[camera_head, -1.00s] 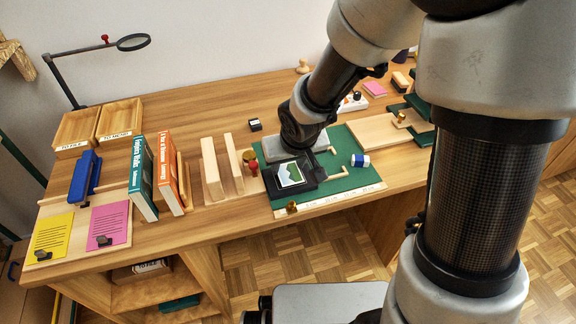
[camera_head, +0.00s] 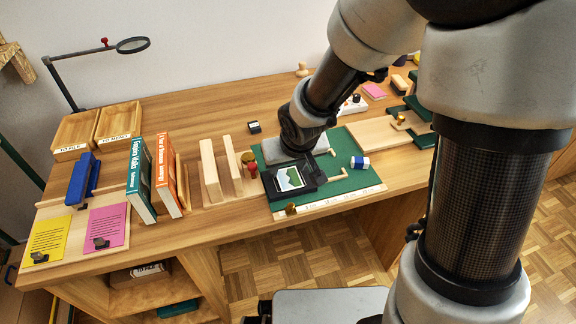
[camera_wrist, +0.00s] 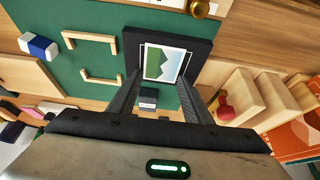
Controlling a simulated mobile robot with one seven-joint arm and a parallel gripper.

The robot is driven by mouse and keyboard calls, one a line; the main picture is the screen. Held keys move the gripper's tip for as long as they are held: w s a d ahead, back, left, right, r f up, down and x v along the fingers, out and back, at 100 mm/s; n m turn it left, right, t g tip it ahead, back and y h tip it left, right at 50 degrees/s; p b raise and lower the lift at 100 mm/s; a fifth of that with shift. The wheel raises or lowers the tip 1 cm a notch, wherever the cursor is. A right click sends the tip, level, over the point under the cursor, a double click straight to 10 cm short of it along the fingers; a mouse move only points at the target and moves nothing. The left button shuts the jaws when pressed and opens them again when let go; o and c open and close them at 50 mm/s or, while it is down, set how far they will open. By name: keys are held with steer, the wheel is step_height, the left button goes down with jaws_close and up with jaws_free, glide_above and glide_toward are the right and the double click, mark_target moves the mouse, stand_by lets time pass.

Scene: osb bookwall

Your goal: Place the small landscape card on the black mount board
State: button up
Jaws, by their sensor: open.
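The small landscape card (camera_head: 289,178), white-bordered with green hills, lies on the black mount board (camera_head: 268,186). In the wrist view the card (camera_wrist: 163,63) rests slightly askew over the lower middle of the board (camera_wrist: 197,45), and the board's black border shows above and to the right. My gripper (camera_wrist: 161,82) is open, with one finger on each side of the card's lower part in the picture. No contact between fingers and card can be made out. In the head view my dark gripper partly hides the board's far side.
The board lies on a green mat (camera_head: 345,185). Wooden upright blocks (camera_head: 222,170) and a red-topped stamp (camera_head: 252,168) stand close at left. A small dark box (camera_head: 254,127) stands behind.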

steer(key=shift+s+p, duration=0.3)
steer(key=shift+p, duration=0.35)
steer(key=s+d+r+m+h+p, duration=0.1)
steer(key=s+d+r+p, duration=0.25)
steer(key=r, duration=0.65)
steer(key=s+d+r+p, duration=0.3)
steer(key=s+d+r, duration=0.1)
steer(key=r, duration=0.6)
steer(key=s+d+r+m, duration=0.2)
steer(key=s+d+r, duration=0.3)
steer(key=s+r, duration=0.2)
steer(key=s, duration=0.2)
steer(key=shift+s+r+t, duration=0.3)
steer(key=shift+r+t, duration=0.05)
steer(key=shift+t, duration=0.05)
